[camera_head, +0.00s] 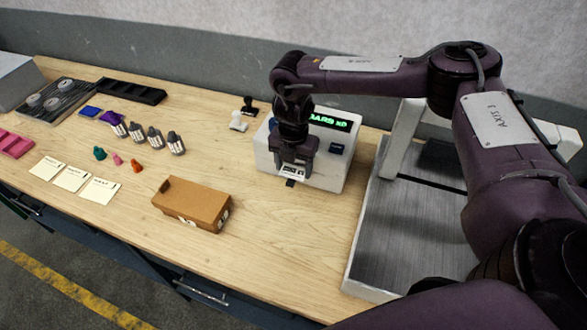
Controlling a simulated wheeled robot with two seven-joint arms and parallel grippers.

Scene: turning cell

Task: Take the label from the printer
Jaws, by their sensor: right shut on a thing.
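The printer (326,172) is a white box with a green lit display (330,121) and a dark blue button. It stands on the wooden bench right of the middle. My right gripper (291,178) reaches down at the printer's front face. It is shut on the label (292,171), a small white piece with dark print. I cannot tell whether the label still touches the printer. My arm hides part of the printer's top and front. My left gripper is not in view.
A brown cardboard box (192,204) lies left of the printer. Stamps (238,121) stand behind it. Small bottles (155,138), coloured pieces, paper cards (72,178) and a black tray (131,91) fill the left side. A grey metal plate with a frame (400,240) stands at right. Bench (275,255) is clear in front.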

